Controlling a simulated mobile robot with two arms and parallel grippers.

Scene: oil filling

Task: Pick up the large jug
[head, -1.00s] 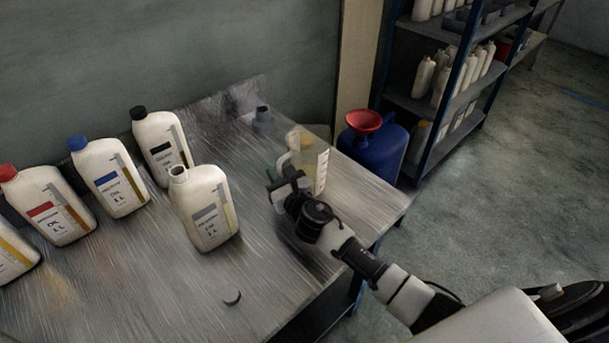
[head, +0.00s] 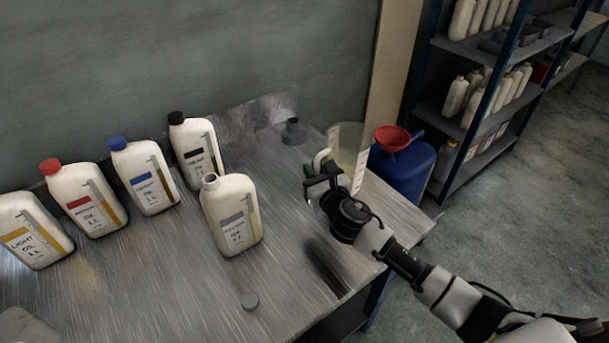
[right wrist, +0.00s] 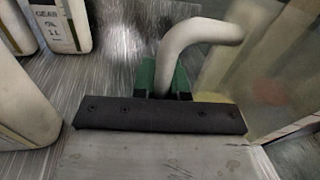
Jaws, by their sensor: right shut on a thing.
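The large jug (head: 350,143) is a clear, see-through vessel with a scale strip and a pale handle, at the table's right end in the head view. My right gripper (head: 318,174) is at its handle, on the jug's left side. In the right wrist view the green-padded fingers (right wrist: 163,78) are shut around the pale curved handle (right wrist: 190,40). The jug body (right wrist: 250,75) shows at the right there. My right arm hides part of the jug's lower side, so I cannot tell whether its base touches the table. My left gripper is not in view.
An uncapped bottle (head: 231,215) stands left of my right gripper. Several capped oil bottles stand farther left, one with a blue cap (head: 117,143). A blue drum (head: 405,170) with a red funnel (head: 392,138) stands beyond the table.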

